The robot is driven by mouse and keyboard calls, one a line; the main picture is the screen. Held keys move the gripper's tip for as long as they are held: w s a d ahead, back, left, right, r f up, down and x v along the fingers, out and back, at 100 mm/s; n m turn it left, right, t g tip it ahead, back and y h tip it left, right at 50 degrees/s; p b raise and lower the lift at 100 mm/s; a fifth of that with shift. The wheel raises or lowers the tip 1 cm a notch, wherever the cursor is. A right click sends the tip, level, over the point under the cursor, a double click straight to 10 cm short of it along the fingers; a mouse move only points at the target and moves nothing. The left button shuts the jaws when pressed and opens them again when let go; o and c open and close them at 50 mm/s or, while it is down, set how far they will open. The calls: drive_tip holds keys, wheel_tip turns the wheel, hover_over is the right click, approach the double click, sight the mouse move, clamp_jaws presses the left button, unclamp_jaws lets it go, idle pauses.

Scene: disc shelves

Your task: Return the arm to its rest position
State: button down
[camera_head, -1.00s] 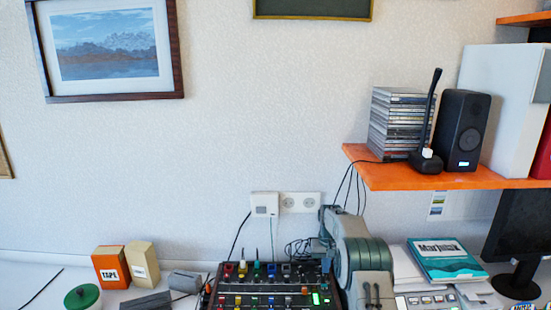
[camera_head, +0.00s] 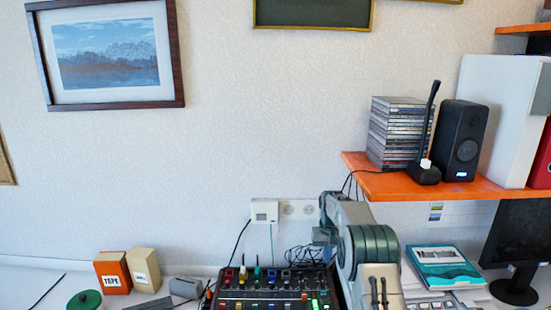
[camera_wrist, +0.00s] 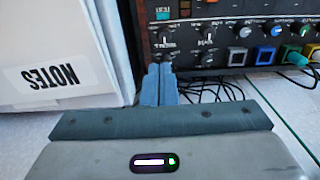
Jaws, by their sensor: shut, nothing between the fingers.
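The fingertips are over the desk, between a white item labelled NOTES (camera_wrist: 50,50) on the left and a dark panel with knobs and coloured sockets (camera_wrist: 240,40) on the right. In the head view my grey arm rises at the lower middle, right of the mixer; my gripper cannot be made out there.
The mixer (camera_head: 270,285) with coloured knobs is close left of my arm. A teal book (camera_head: 445,265) lies to the right. An orange shelf (camera_head: 440,187) holds a disc stack (camera_head: 395,132) and a black speaker (camera_head: 463,140). The wall above my arm is clear.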

drive_tip(key=s+a+r+t, duration=0.1)
drive_tip(key=s+a+r, duration=0.1)
drive_tip(key=s+r, duration=1.6)
drive_tip(key=s+f+t, duration=0.1)
drive_tip(key=s+t, duration=0.1)
drive_tip(key=s, duration=2.5)
drive_tip(key=shift+s+a, duration=0.15)
drive_tip(key=shift+a, duration=0.05)
drive_tip(key=shift+f, duration=0.1)
